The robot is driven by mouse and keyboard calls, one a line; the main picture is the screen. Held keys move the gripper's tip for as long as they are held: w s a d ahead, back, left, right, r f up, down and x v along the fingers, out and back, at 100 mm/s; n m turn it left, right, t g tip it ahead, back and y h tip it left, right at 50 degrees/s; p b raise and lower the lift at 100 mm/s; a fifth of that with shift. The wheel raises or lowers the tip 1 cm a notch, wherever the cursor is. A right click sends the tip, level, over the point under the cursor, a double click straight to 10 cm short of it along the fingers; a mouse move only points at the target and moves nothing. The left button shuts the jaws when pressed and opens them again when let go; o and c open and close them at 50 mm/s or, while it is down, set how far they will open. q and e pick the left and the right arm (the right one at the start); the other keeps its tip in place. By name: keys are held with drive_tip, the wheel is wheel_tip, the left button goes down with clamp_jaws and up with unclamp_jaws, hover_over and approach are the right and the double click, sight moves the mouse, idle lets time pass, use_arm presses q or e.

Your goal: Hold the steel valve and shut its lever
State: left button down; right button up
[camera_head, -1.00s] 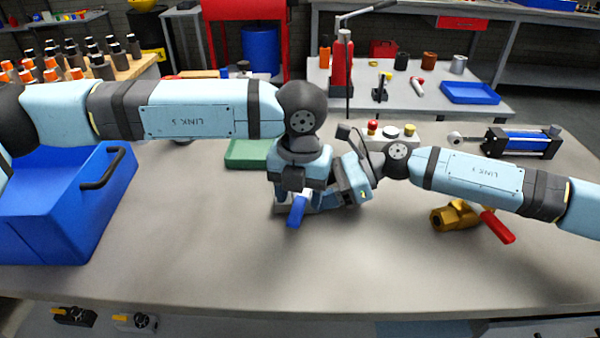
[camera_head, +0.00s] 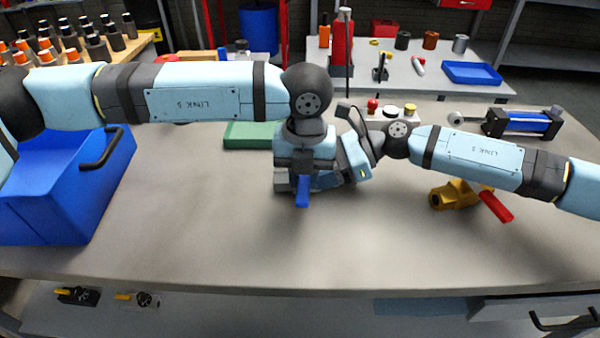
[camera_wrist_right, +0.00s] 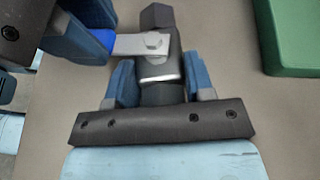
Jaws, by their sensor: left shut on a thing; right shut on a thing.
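The steel valve (camera_wrist_right: 160,62) lies on the grey workbench, its dark hexagonal end at the top of the right wrist view. My right gripper (camera_wrist_right: 160,88) is shut around the valve's body, one blue finger on each side. A flat steel lever (camera_wrist_right: 128,44) is bolted to the valve and points left there, across the body. Its blue handle (camera_head: 302,192) points toward the bench's front in the head view. My left gripper (camera_head: 304,178) is shut on the lever near its handle; its blue fingers also show in the right wrist view (camera_wrist_right: 88,35). The wrists hide most of the valve in the head view.
A brass valve with a red lever (camera_head: 455,194) lies to the right. A blue bin (camera_head: 60,200) stands left. A green block (camera_head: 252,135), a button box (camera_head: 392,110) and a blue cylinder (camera_head: 522,122) lie behind. The bench's front is clear.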

use_arm(q)
drive_tip(key=shift+d+n, duration=0.15)
drive_tip(key=shift+n, duration=0.15)
use_arm(e)
drive_tip(key=shift+r, duration=0.1)
use_arm(q)
drive_tip(key=c, duration=1.8)
unclamp_jaws()
drive_tip(key=shift+d+n, duration=0.45)
drive_tip(key=shift+n, duration=0.55)
drive_tip(key=shift+c, duration=0.2)
drive_tip(key=shift+d+r, duration=0.1)
use_arm(e)
drive_tip(key=shift+s+a, duration=0.1)
